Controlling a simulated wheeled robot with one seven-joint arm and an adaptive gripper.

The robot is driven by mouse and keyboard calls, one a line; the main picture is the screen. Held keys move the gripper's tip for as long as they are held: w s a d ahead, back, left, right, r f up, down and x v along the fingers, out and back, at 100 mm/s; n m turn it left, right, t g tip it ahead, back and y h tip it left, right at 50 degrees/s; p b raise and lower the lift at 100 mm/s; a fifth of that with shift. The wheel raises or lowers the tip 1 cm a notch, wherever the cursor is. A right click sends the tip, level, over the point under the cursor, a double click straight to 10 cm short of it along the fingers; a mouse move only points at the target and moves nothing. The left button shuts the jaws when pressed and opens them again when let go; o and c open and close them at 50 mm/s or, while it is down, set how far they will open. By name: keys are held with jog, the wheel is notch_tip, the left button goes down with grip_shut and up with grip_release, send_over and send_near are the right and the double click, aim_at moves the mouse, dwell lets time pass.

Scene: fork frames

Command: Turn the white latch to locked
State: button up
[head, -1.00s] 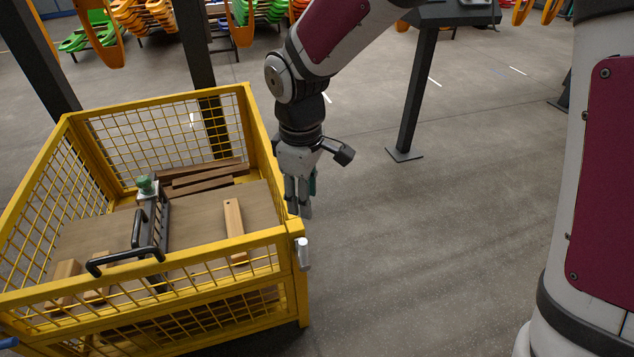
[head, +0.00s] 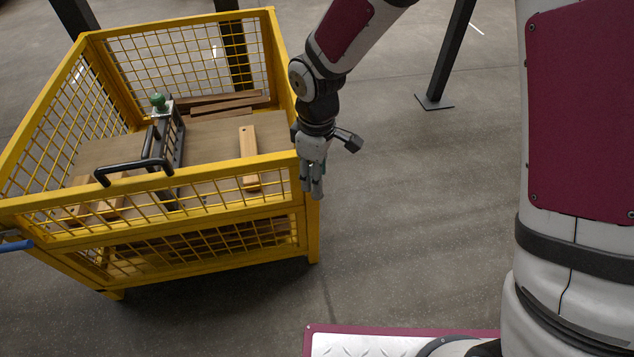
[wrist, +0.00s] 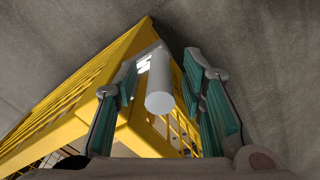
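The white latch (wrist: 160,92) is a short, light-coloured cylinder at the corner of the yellow mesh crate (head: 230,168). In the wrist view it lies between my two green-padded fingers, with a visible gap on the right side and a narrower one on the left. My gripper (head: 312,192) points down at the crate's near right corner and is open around the latch. I cannot tell whether either finger touches it. In the head view my gripper hides the latch. The crate corner also shows in the wrist view (wrist: 138,135).
Inside the crate are wooden blocks (head: 248,150), dark planks (head: 225,105) and a black-handled fixture with a green knob (head: 158,101). A dark post (head: 445,60) stands behind on the right. The floor right of the crate is clear.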

jog(key=shift+f, duration=1.05)
grip_shut()
